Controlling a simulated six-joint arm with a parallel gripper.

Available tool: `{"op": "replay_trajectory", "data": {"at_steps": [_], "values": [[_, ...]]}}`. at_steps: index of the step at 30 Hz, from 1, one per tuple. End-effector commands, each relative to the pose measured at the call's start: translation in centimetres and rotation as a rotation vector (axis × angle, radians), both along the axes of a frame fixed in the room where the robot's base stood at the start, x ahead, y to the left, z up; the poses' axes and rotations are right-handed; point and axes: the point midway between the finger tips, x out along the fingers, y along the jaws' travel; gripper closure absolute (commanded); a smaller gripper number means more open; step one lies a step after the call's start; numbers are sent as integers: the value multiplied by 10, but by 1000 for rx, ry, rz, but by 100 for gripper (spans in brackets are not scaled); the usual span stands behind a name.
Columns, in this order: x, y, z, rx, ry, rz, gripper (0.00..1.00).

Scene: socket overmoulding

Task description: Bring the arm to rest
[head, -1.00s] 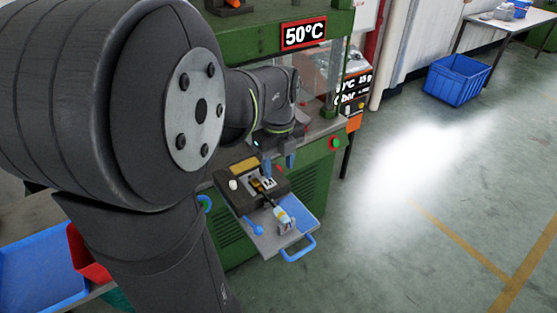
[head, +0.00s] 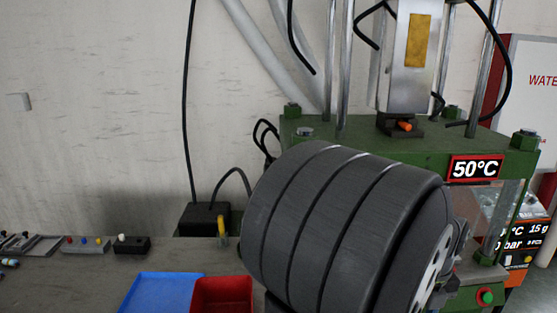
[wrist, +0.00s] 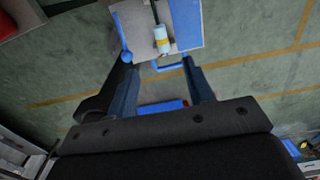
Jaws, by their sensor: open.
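My gripper (wrist: 161,72) shows in the wrist view with its two dark blue fingers spread wide apart and nothing held between them. Beyond the fingertips, at the top of the wrist view, is the press's pull-out plate (wrist: 143,49) with a blue handle. A light blue, yellow and white piece (wrist: 161,40) with a dark stem lies on it, apart from the fingers. In the head view a large dark link of my arm fills the lower middle and hides my gripper and the plate.
A blue tray (head: 155,290) and a red bin (head: 222,292) sit on the bench at left. A blue crate (wrist: 162,106) shows beyond the gripper on open floor.

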Motion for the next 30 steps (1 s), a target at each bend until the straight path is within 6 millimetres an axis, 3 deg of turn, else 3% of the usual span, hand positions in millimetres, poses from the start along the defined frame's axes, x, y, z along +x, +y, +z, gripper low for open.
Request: {"op": "replay_trajectory", "data": {"at_steps": [18,25,30], "values": [[0,0,-122,3,2,0,52],[0,1,-147,2,1,0,52],[0,0,-146,-1,-1,0,52]]}}
